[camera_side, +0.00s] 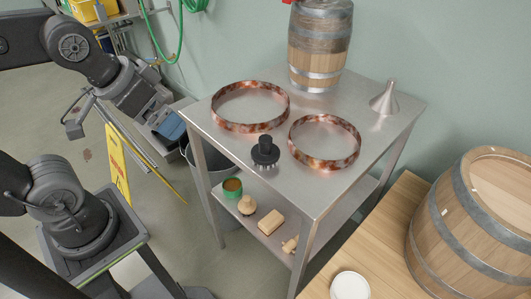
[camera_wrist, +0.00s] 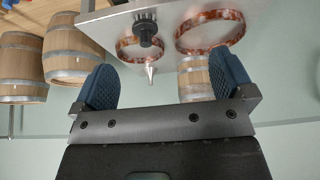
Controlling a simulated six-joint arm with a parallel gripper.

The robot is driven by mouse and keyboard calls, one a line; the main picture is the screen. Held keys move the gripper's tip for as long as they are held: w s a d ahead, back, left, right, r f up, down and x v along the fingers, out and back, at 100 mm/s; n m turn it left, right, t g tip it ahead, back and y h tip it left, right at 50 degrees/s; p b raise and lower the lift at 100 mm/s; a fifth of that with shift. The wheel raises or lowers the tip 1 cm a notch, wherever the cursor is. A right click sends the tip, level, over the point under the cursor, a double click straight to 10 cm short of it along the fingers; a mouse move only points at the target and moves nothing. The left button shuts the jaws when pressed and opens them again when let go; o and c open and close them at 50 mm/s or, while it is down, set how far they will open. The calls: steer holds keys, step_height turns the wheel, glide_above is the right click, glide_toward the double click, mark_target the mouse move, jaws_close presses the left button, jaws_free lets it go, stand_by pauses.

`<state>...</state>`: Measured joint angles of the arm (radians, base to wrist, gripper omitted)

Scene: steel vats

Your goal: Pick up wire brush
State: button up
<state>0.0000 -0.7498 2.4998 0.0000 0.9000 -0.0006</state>
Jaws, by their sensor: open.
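The wire brush (camera_side: 265,153), with a black knob and black head over pale bristles, stands on the steel table (camera_side: 305,184) near its front edge. In the wrist view the brush (camera_wrist: 146,30) shows near the top, beyond the fingers. My gripper (camera_side: 172,128) is left of the table in the side view, apart from the brush and holding nothing. In the wrist view my gripper (camera_wrist: 165,75) has its two blue fingers spread wide with nothing between them.
Two rusty hoops (camera_side: 225,127) (camera_side: 325,165) lie beside the brush. A small barrel (camera_side: 318,50) and a metal funnel (camera_side: 386,98) stand farther back. The lower shelf holds a green-sided tin (camera_side: 232,188) and a soap-like block (camera_side: 270,222). A large barrel (camera_side: 480,220) is at right.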

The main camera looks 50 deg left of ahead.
steer(key=w+d+n+g, duration=0.3)
steer(key=w+n, duration=0.2)
steer(key=w, duration=0.6)
steer(key=n+g+y, duration=0.1)
steer(key=n, duration=0.4)
glide_toward(266, 139)
steer(key=f, duration=0.5)
steer(key=a+f, duration=0.1)
steer(key=f, duration=0.1)
steer(key=shift+w+a+f, duration=0.15)
steer(key=shift+w+f, duration=0.1)
steer(key=shift+w, duration=0.05)
steer(key=shift+w+f, duration=0.2)
steer(key=shift+f, duration=0.65)
steer(key=shift+w+f, duration=0.15)
steer(key=shift+f, duration=0.7)
steer(key=shift+w+f, duration=0.2)
steer(key=shift+f, duration=0.7)
steer(key=shift+c, duration=0.4)
steer(key=c, duration=1)
steer(key=shift+r, duration=0.15)
